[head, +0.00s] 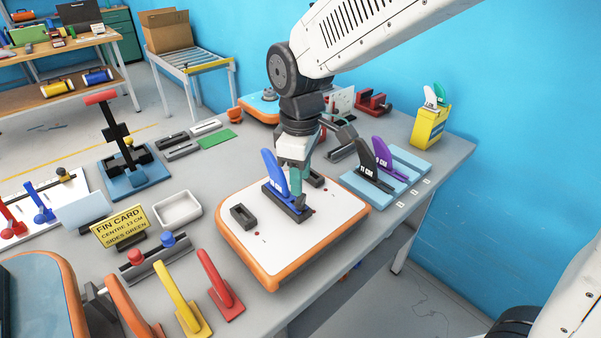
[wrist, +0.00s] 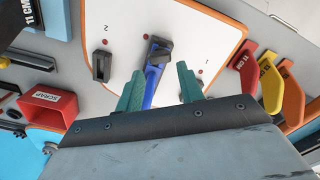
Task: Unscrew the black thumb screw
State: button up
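A white board with an orange rim (head: 340,222) lies on the table, and a blue fin (head: 271,172) stands upright in its middle black box (head: 277,202). In the wrist view the blue fin (wrist: 151,88) shows between my two green fingers. A small black piece at the fin's end (wrist: 160,52) looks like the black thumb screw; I cannot tell it clearly from the box. My gripper (head: 297,186) points down close beside the fin. In the wrist view my gripper (wrist: 160,72) has its fingers apart, with no visible grip. The fingers partly hide the fin's foot in the head view.
An empty black box (head: 243,216) is left of the fin on the board. A white tray (head: 178,209), a yellow fin card (head: 120,227) and red (head: 220,284) and yellow (head: 182,308) fins surround it. A red scrap bin (wrist: 49,108) shows in the wrist view.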

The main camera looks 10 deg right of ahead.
jog(key=m, duration=0.3)
jog(key=shift+m, duration=2.1)
jog(key=shift+m, duration=2)
